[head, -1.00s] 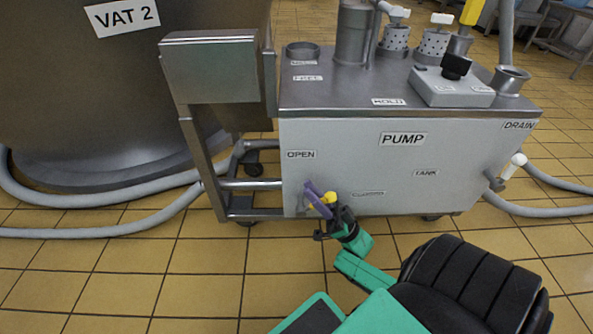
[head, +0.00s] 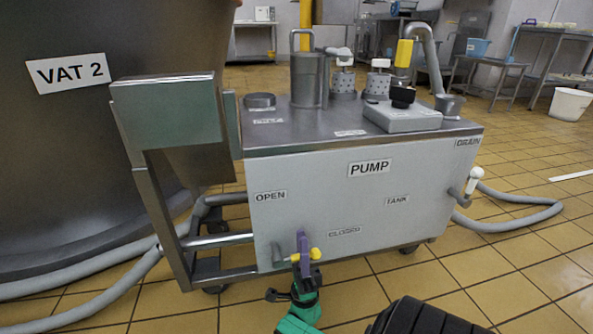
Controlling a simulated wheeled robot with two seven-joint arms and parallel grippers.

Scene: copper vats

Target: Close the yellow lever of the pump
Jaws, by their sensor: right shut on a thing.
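The pump (head: 410,185) is a grey metal box on a wheeled frame, with the labels PUMP, OPEN, TANK, CLOSED and DRAIN on its front. The yellow lever (head: 316,254) is low on that front, below the OPEN label (head: 270,196) and below and left of the CLOSED label (head: 344,232). It lies about level, with its yellow end to the right. My right gripper (head: 303,246), with purple fingers, is shut on the lever and hides its middle. My left gripper is not in view.
The large VAT 2 (head: 70,150) stands at the left, with grey hoses (head: 90,282) along the floor. A white-tipped drain handle (head: 474,180) sticks out at the pump's right end. Tiled floor (head: 500,275) is open at the right; a white bin (head: 570,105) stands farther back.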

